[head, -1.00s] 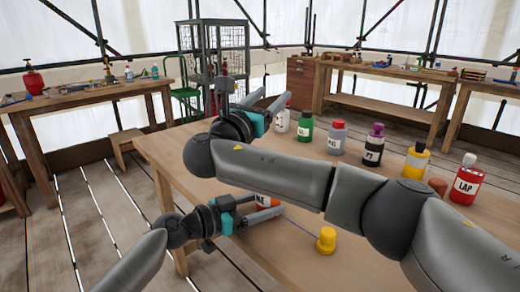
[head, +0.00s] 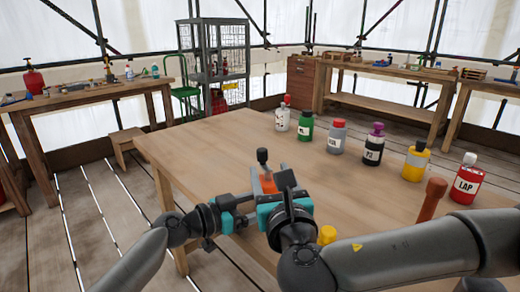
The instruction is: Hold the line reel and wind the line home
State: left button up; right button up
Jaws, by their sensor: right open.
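The line reel (head: 268,183) is orange with a dark upright knob (head: 262,156) on top. It is near the table's front-left edge, its lower part hidden by my grippers. My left gripper (head: 248,207) comes in from the left and is shut on the reel's body, its fingertips partly covered. My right gripper (head: 284,192) is open, close beside the reel on the camera's side, blocking some of it. A yellow piece (head: 327,235) stands on the table, partly behind my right arm. The line itself is hidden.
On the wooden table (head: 210,150), labelled bottles stand along the far right side, including a red LAP bottle (head: 467,183) and a yellow one (head: 415,163). A brown handle-like object (head: 432,200) stands near my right arm. The table's left half is clear.

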aim_at(260, 149)
jog(key=w, duration=0.3)
jog(key=w+a, duration=0.1)
jog(key=w, duration=0.3)
jog(key=w+a, duration=0.1)
jog(key=w, duration=0.3)
jog(key=shift+w+a+f, duration=0.1)
jog(key=shift+w+a, duration=0.05)
jog(key=shift+a, duration=0.1)
grip_shut()
dwell(0.5)
